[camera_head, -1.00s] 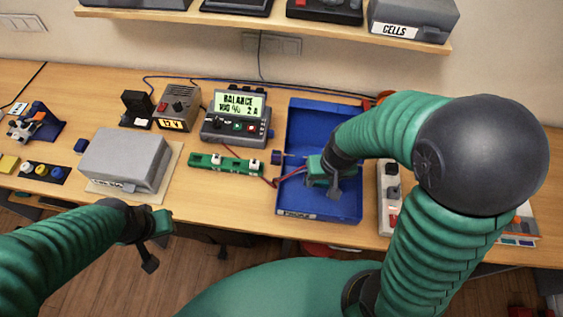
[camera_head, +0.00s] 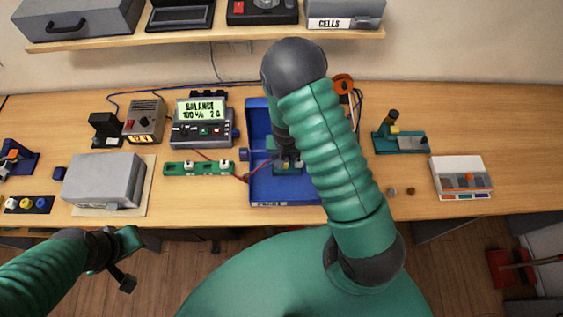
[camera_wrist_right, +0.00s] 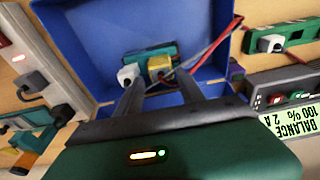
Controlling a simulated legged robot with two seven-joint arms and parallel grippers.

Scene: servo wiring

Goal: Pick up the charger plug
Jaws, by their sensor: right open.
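In the right wrist view, a yellow connector (camera_wrist_right: 160,65) with red and dark wires lies in the blue tray (camera_wrist_right: 90,40), beside a white plug (camera_wrist_right: 128,76) and against a teal block (camera_wrist_right: 150,52). Which of these is the charger plug I cannot tell for sure. My right gripper (camera_wrist_right: 157,78) is open, its two dark fingers pointing into the tray either side of the yellow connector; whether they touch it is unclear. In the head view my right gripper (camera_head: 287,166) is over the tray, partly hidden by my arm. My left gripper (camera_head: 127,261) is open and empty beyond the table's front edge.
The charger (camera_head: 202,122) with a lit screen and the green board (camera_head: 198,168) stand left of the tray. A grey box (camera_head: 104,181) is further left. A shelf (camera_head: 200,40) hangs above the back.

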